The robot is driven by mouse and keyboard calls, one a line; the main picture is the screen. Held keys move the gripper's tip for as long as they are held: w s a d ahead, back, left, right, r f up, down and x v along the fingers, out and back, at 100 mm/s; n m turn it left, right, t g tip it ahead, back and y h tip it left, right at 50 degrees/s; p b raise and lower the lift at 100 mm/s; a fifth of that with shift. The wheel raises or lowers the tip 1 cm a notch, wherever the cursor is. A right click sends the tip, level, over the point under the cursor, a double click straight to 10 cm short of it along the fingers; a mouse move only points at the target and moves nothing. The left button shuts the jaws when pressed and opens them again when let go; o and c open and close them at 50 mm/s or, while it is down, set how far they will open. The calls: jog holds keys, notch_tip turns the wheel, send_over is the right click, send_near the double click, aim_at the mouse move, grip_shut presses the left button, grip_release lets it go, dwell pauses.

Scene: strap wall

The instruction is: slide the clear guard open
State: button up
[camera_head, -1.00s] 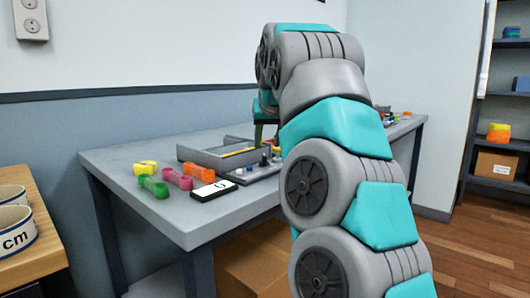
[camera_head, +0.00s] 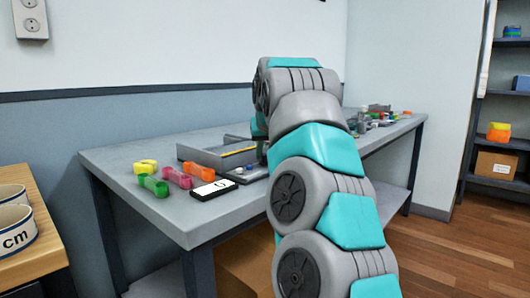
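A grey panel (camera_head: 245,176) with small dark controls lies on the grey table, and most of it is hidden behind my arm. A grey open box or tray (camera_head: 203,158) sits just behind and left of it. I cannot make out a clear guard. My gripper (camera_head: 263,153) points down above or at the panel, beside the tray's right end. It is small and largely covered by my arm, so its fingers and any contact are not visible.
Left of the panel on the table (camera_head: 115,163) lie a black-and-white labelled block (camera_head: 214,190), a pink piece (camera_head: 177,178), a green piece (camera_head: 153,186) and a yellow piece (camera_head: 145,166). Several small items (camera_head: 375,115) stand at the table's far right end.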

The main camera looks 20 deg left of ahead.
grip_shut()
dwell(1.0)
